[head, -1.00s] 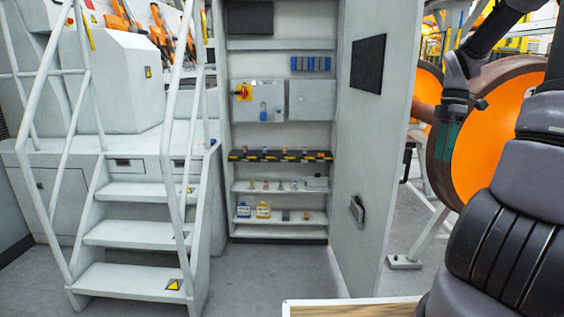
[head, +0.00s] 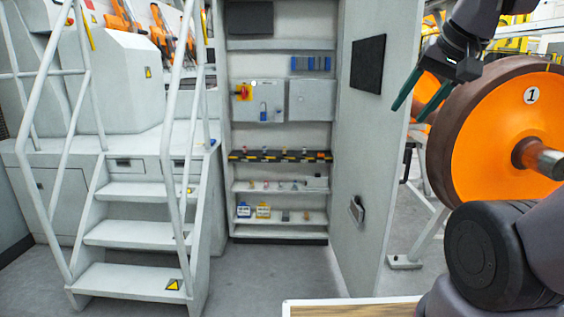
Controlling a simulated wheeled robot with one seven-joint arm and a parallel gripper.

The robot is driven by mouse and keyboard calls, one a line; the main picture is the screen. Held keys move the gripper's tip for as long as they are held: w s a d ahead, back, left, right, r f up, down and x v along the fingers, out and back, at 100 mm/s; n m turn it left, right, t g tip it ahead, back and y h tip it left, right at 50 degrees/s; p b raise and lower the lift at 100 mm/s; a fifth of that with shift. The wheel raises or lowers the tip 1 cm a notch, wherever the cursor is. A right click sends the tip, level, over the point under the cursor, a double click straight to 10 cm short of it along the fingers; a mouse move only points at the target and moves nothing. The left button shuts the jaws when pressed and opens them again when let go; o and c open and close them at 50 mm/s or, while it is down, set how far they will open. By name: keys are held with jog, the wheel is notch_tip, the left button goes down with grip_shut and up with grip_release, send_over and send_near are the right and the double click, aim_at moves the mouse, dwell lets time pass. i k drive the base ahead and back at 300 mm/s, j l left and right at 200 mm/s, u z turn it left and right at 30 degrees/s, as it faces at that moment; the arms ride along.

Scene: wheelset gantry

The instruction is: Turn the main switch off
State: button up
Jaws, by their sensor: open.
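The main switch (head: 243,91) is a red rotary handle on a yellow plate, set on a grey box inside the open cabinet (head: 335,200). A blue padlock-like item (head: 263,108) shows on the same box, right of and below the switch. The handle's exact angle is too small to tell. My gripper (head: 409,107) is at the right, in front of the cabinet's open door and well apart from the switch. Its two dark green fingers are parted and empty, pointing down and left.
White stairs with handrails (head: 135,191) stand left of the cabinet. The open cabinet door (head: 365,150) lies between my gripper and the shelves. A large orange wheel (head: 495,130) is close at the right. Shelves hold small items (head: 263,211). The grey floor before the cabinet is clear.

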aim_at(244, 93)
jog(key=i+l+u, duration=0.3)
jog(key=l, duration=0.95)
jog(key=i+l+u, duration=0.3)
jog(key=l, duration=1)
jog(key=l+u, duration=0.35)
jog(key=l, duration=0.95)
jog(key=k+j, duration=0.1)
jog(key=j, duration=1.05)
jog(key=i+j, duration=0.15)
jog(key=j, duration=0.25)
jog(key=i+j, duration=0.15)
jog(key=j, duration=0.2)
jog(key=i+j, duration=0.15)
jog(key=j, duration=0.25)
jog(key=i+j, duration=0.1)
jog(key=j, duration=0.25)
jog(key=i+j, duration=0.15)
jog(key=j, duration=0.25)
jog(key=i+j, duration=0.15)
jog(key=i, duration=0.35)
jog(key=i+j+u, duration=0.1)
jog(key=i, duration=0.45)
jog(key=i+l, duration=0.25)
jog(key=i, duration=0.2)
jog(key=i+l, duration=0.25)
jog(key=i, duration=0.2)
jog(key=i+l, duration=0.25)
jog(key=i, duration=0.2)
